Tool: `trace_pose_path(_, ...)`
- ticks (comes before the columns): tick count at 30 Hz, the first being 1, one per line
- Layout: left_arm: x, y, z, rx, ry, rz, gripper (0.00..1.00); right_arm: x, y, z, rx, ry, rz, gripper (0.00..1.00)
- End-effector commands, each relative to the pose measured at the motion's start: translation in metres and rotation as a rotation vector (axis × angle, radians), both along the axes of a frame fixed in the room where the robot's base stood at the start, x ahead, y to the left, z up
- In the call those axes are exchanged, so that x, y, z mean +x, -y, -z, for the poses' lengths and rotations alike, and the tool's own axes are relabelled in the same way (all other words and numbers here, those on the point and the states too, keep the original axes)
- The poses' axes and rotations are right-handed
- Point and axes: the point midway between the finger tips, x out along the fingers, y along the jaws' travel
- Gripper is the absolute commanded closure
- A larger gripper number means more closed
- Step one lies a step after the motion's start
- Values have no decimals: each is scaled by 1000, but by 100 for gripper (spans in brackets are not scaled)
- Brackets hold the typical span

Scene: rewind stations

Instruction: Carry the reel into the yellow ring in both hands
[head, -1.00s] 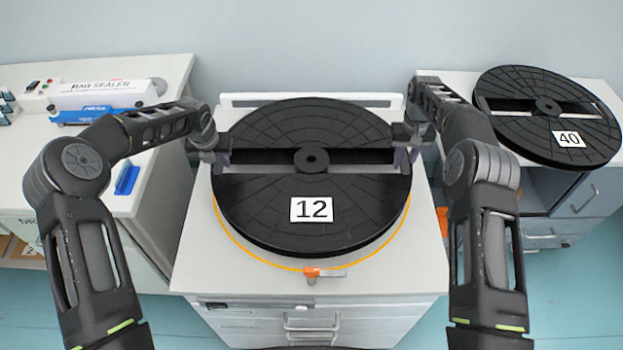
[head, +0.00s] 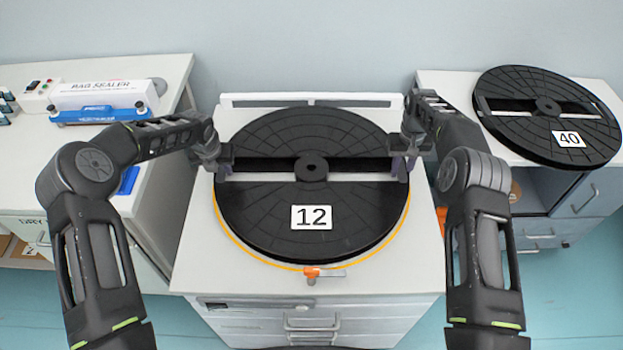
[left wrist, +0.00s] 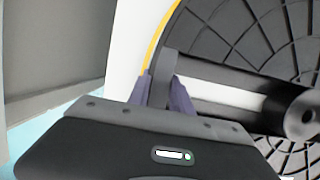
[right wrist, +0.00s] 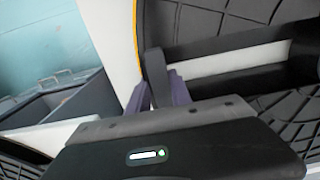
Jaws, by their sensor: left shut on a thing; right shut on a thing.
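The black reel (head: 312,229) labelled 12 lies level in the head view, between my two grippers, with a slot across its middle. The yellow ring (head: 283,266) shows as a thin arc along the reel's front and sides; its far part is hidden. Whether the reel touches the top inside the ring I cannot tell. My left gripper (head: 222,159) is shut on the reel's left rim, by the slot; its fingers show in the left wrist view (left wrist: 163,93). My right gripper (head: 403,163) is shut on the right rim, as the right wrist view also shows (right wrist: 163,90).
The ring is on a white cabinet top (head: 210,270) with a raised rail (head: 310,98) at the back. An orange clip (head: 312,272) sits at the ring's front. Another reel (head: 520,140) labelled 40 lies on the right cabinet. A bag sealer (head: 105,100) stands on the left bench.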

Motion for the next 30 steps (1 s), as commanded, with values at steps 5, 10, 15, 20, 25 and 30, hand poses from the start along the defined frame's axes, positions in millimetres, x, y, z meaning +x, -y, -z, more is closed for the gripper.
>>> trace_pose_path(5, 0, -1, 6, 1, 1, -1, 71, 0, 1, 6, -1, -1, 0, 71)
trace_pose_path(10, 0, -1, 6, 1, 0, -1, 57, 0, 1, 6, -1, -1, 0, 57)
trace_pose_path(15, 0, 0, 6, 0, 0, 0, 53, 0, 0, 6, 0, 0, 0, 53)
trace_pose_path(20, 0, 0, 6, 0, 0, 0, 53, 0, 0, 6, 0, 0, 0, 53)
trace_pose_path(25, 0, 0, 5, 0, 0, 0, 53, 0, 0, 6, 0, 0, 0, 53)
trace_pose_path(30, -2, -1, -4, 1, 2, 0, 53, 0, 0, 6, 0, 0, 0, 53)
